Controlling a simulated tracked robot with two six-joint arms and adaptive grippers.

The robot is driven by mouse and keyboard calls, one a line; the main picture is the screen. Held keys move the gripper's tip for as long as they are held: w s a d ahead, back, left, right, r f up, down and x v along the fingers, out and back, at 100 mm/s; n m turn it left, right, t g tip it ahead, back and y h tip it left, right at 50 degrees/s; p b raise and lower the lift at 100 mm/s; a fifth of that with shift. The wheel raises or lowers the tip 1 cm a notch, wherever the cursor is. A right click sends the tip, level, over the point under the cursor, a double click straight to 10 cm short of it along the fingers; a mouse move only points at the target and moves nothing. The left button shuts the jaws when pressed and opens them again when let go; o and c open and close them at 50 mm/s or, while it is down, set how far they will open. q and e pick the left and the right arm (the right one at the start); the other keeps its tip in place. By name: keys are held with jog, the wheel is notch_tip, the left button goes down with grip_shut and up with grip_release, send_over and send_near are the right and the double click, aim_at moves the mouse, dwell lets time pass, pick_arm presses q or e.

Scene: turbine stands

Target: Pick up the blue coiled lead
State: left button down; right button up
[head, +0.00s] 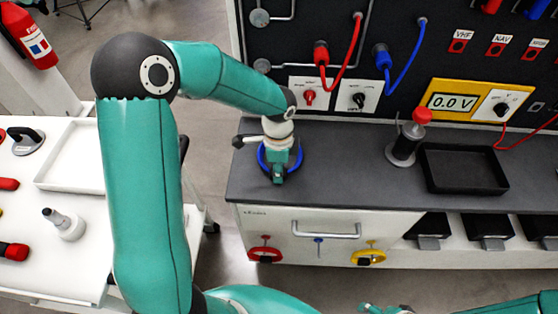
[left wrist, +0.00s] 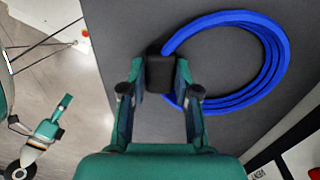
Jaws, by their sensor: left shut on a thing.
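The blue coiled lead (left wrist: 272,45) lies in a ring on the dark bench top (head: 340,165), near its left end. In the left wrist view a black block-like end of the lead (left wrist: 160,72) sits between my left gripper's fingers (left wrist: 160,90). In the head view my left gripper (head: 279,172) points down over the coil (head: 262,160) and hides much of it. The left gripper is shut on the lead at that black part. I cannot tell whether the lead is clear of the bench. My right gripper (head: 385,309) shows only in part at the bottom edge.
A panel with red (head: 357,45) and blue cables (head: 405,70) stands behind the bench. A red-topped device (head: 407,140) and a black tray (head: 430,185) are to the right. A white cart (head: 70,180) with tools stands at left. The bench's middle is clear.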

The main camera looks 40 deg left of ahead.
pick_arm(q)
jog(key=shift+r, duration=0.1)
notch_tip(320, 180, up, 20)
jog(key=p, duration=0.1)
jog(key=shift+p, duration=0.3)
jog(key=c, duration=1.5)
grip_release()
grip_shut()
